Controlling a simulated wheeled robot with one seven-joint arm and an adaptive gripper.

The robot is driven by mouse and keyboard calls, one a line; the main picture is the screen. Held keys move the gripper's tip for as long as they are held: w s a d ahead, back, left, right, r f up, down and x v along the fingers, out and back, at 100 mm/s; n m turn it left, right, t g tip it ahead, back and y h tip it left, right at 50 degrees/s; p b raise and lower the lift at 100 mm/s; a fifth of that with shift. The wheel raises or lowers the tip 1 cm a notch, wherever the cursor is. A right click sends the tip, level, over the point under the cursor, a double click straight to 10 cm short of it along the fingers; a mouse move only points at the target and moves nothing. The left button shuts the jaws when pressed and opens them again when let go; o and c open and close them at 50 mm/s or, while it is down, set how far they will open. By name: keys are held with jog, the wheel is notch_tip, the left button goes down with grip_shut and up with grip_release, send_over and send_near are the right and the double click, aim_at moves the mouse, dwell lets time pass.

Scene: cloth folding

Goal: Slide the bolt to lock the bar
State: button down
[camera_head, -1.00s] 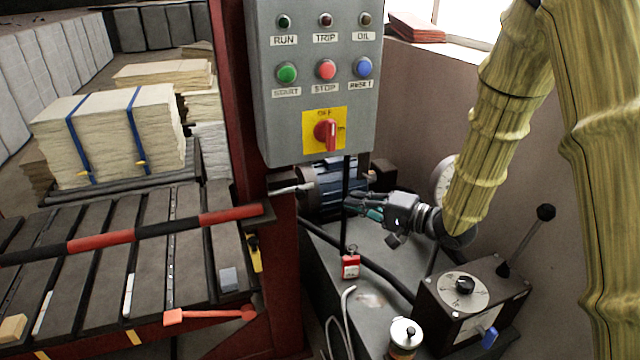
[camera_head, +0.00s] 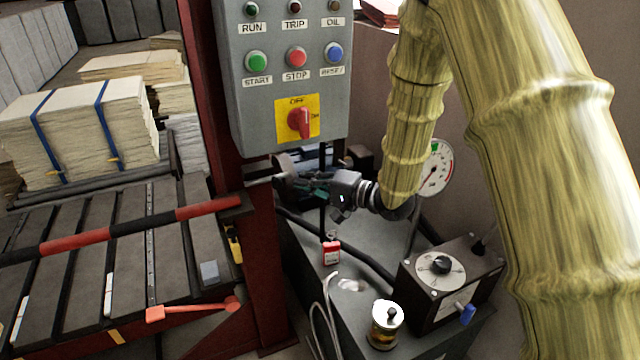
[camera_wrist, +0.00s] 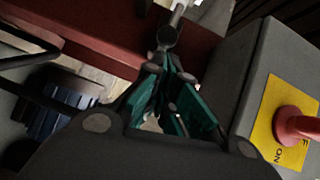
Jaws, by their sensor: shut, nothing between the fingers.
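The red-and-black striped bar (camera_head: 125,226) lies across the dark slatted bed, its right end by the red post (camera_head: 263,265). The bolt (camera_head: 262,178) is a pale metal rod sticking out sideways from that post. In the wrist view, the bolt (camera_wrist: 168,38) shows its rounded grey end just past my fingertips. My gripper (camera_head: 284,182) is shut and empty, pointing left at the bolt's end. In the wrist view, my gripper (camera_wrist: 171,73) has its teal-padded fingers together. I cannot tell whether they touch the bolt. The bolt's far end is hidden by the post.
A grey control box (camera_head: 290,85) with a red switch (camera_head: 301,122) hangs just above my gripper. A motor, a red padlock tag (camera_head: 331,252), a gauge (camera_head: 435,168), a dial box (camera_head: 445,290) and a canister (camera_head: 385,328) are close around. Bundled paper stacks (camera_head: 85,130) stand at left.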

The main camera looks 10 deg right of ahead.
aim_at(261, 181)
jog(key=shift+x, duration=1.35)
jog(key=shift+a, duration=0.1)
jog(key=shift+s+a+r+p, duration=0.15)
jog(key=shift+a+p, duration=0.15)
jog(key=shift+p, duration=0.15)
jog(key=shift+s+a+p, duration=0.2)
jog(key=shift+a+p, duration=0.2)
jog(key=shift+a, duration=0.35)
jog(key=shift+s+a+p, duration=0.2)
jog(key=shift+a+p, duration=0.2)
jog(key=shift+a, duration=0.4)
jog(key=shift+s+a+p, duration=0.2)
jog(key=shift+a+p, duration=0.2)
jog(key=shift+a, duration=0.35)
